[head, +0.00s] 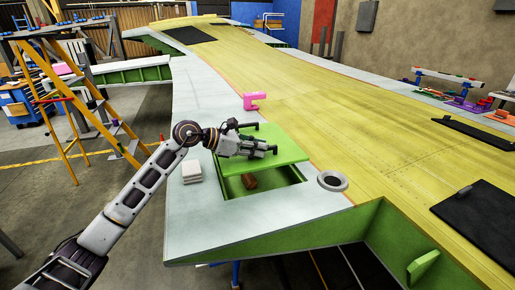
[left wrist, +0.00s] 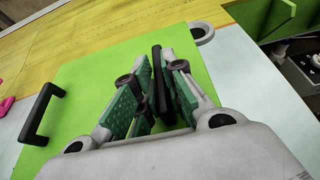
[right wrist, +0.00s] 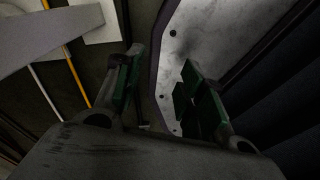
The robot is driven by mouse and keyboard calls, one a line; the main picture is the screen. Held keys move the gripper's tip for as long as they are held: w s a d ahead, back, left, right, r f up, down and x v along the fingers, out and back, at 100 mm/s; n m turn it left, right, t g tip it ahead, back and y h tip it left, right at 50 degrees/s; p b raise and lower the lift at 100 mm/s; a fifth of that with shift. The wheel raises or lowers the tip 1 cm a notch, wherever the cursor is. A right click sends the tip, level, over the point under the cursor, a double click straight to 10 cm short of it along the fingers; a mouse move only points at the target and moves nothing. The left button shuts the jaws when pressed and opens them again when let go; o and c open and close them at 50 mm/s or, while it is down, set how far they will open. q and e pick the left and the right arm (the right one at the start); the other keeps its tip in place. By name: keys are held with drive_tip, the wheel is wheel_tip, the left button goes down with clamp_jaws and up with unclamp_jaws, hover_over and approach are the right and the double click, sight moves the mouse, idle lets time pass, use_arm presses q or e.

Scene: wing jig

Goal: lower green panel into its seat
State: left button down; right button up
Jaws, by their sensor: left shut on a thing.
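The bright green panel (head: 288,139) is held over the far part of a rectangular green-walled opening (head: 285,195) in the wing skin. The near part of the opening is uncovered, and the panel looks raised above the skin. My left gripper (head: 270,150) is shut on one black handle of the panel; in the left wrist view this handle (left wrist: 158,82) stands between the fingers. A second black handle (left wrist: 40,113) on the panel is free. My right gripper (right wrist: 163,85) shows only in the right wrist view, its fingers apart and empty.
A brown block (head: 249,181) lies inside the opening. A white stack (head: 191,172) is left of it, a grey ring (head: 332,181) right of it, and a pink clamp (head: 254,100) behind it. An orange ladder (head: 75,100) stands left. The right wrist view is dark, with a pale holed plate (right wrist: 205,50).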

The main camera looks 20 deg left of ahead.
sight(258, 161)
use_arm(q)
drive_tip(key=shift+f, duration=0.15)
drive_tip(key=shift+f+b, duration=0.35)
drive_tip(key=shift+f, duration=0.1)
drive_tip(key=shift+f+b, duration=0.75)
drive_tip(key=shift+f, duration=1.25)
drive_tip(key=shift+f+b, duration=0.55)
drive_tip(key=shift+f, duration=0.2)
use_arm(e)
drive_tip(key=w+d+f, duration=0.2)
drive_tip(key=d+f, duration=0.1)
drive_tip(key=d, duration=0.2)
drive_tip(key=shift+h, duration=0.3)
drive_tip(key=shift+s+a+f, duration=0.1)
drive_tip(key=shift+s+a+f, duration=0.15)
drive_tip(key=shift+s+a, duration=0.45)
drive_tip(key=shift+a, duration=0.05)
